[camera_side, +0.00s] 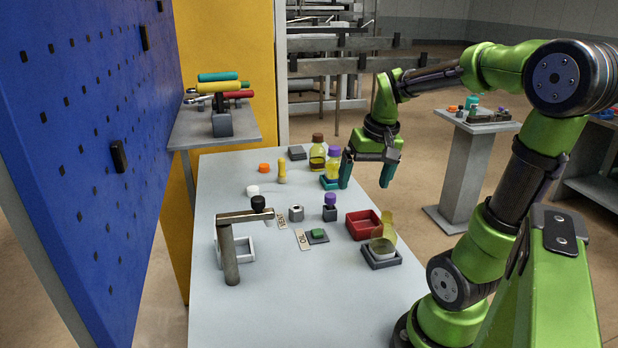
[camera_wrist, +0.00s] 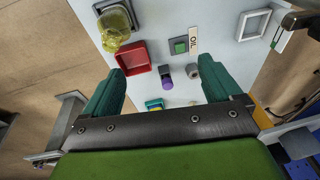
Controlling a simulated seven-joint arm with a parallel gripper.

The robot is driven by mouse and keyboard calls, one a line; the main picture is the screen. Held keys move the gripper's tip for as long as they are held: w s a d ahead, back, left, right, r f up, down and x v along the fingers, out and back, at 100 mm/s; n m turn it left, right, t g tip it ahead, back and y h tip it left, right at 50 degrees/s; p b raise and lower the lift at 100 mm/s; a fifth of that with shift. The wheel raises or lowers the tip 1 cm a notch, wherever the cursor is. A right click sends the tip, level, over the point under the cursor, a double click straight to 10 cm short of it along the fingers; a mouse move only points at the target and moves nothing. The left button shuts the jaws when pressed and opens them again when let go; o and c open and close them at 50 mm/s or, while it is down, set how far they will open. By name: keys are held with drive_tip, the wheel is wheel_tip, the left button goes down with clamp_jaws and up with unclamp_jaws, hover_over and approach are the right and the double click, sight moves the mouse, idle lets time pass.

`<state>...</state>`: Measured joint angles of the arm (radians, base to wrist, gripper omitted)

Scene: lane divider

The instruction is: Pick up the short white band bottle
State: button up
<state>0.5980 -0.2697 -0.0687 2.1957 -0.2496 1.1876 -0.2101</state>
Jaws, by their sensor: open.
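My gripper (camera_side: 367,174) is open and empty, fingers pointing down, above the table's far right part. It also shows in the wrist view (camera_wrist: 161,74). A purple-capped yellow bottle (camera_side: 333,168) stands upright on a teal base, just left of the left finger in the side view. A brown-capped yellow bottle (camera_side: 317,158) with a dark band stands behind it. I cannot tell for sure which is the short white band bottle.
A post with a crossbar (camera_side: 229,250) stands at front left. The near table area is clear.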

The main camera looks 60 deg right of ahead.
drive_tip(key=g, duration=0.2)
hover_over(385, 212)
drive_tip(key=shift+y, duration=0.4)
wheel_tip(385, 212, down, 11)
drive_tip(key=shift+f, duration=0.1)
drive_tip(key=shift+s+a+f, duration=0.1)
drive_tip(key=shift+s+f, duration=0.05)
drive_tip(key=shift+f, duration=1.15)
drive_tip(key=shift+s+f, duration=0.15)
drive_tip(key=shift+f, duration=1.15)
drive_tip(key=c, duration=1.1)
drive_tip(key=shift+r, duration=0.1)
drive_tip(key=shift+c, duration=0.2)
